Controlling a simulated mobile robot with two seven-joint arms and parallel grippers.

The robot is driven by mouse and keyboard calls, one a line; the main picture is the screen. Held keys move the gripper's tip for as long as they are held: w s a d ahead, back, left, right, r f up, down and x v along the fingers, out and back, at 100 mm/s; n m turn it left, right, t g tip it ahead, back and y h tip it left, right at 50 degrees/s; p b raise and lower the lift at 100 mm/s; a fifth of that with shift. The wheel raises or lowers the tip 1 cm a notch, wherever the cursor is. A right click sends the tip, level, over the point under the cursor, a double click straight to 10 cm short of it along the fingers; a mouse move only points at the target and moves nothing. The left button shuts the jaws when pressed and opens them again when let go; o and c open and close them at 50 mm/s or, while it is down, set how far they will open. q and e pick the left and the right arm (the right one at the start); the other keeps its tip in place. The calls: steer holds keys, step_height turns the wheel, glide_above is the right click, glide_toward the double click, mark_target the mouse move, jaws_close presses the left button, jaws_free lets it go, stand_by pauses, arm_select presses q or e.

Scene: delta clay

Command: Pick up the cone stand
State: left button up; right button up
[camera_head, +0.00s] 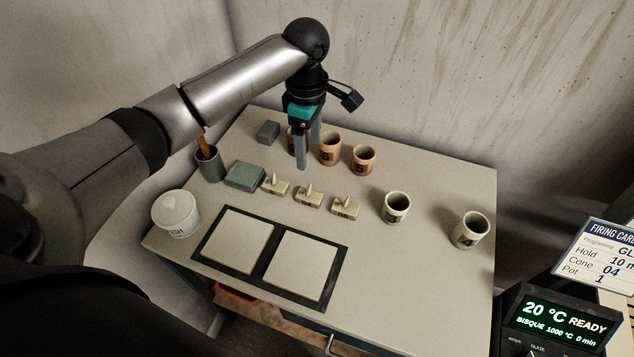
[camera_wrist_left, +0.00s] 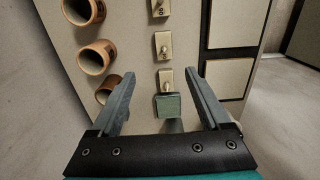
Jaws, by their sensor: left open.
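Three small cream cone stands, each with a pale upright cone, stand in a row on the table. In the head view they are the left stand (camera_head: 273,189), the middle stand (camera_head: 306,201) and the right stand (camera_head: 343,213). Their dark labels are hard to read; the right one looks like 06. My left gripper (camera_head: 309,156) is open and empty, pointing down above the table behind the row. In the left wrist view the nearest stand (camera_wrist_left: 165,79) shows between the open fingers (camera_wrist_left: 160,80), farther off than them. The others (camera_wrist_left: 163,52) (camera_wrist_left: 160,14) show beyond.
Terracotta cups (camera_head: 330,155) stand close to the gripper, one partly hidden behind it. A green block (camera_head: 244,175), a brush pot (camera_head: 209,165) and a white tub (camera_head: 176,213) are left. Dark-framed boards (camera_head: 237,243) lie in front. Cream cups (camera_head: 396,208) stand right. A firing card (camera_head: 607,262) reads Cone 04.

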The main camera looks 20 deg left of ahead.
arm_select(q)
steer(key=b, duration=0.2)
glide_above(309, 195)
steer(key=f, duration=0.6)
steer(key=w+f, duration=0.1)
steer(key=f, duration=0.2)
steer(key=shift+a+f, duration=0.2)
steer(key=shift+f, duration=0.05)
steer(key=f+b, duration=0.1)
steer(key=f, duration=0.1)
steer(key=f+b, duration=0.1)
steer(key=f, duration=0.2)
steer(key=shift+s+d+f, duration=0.1)
steer(key=shift+s+f, duration=0.05)
steer(key=shift+s, duration=0.05)
steer(key=shift+c, duration=0.3)
jaws_close()
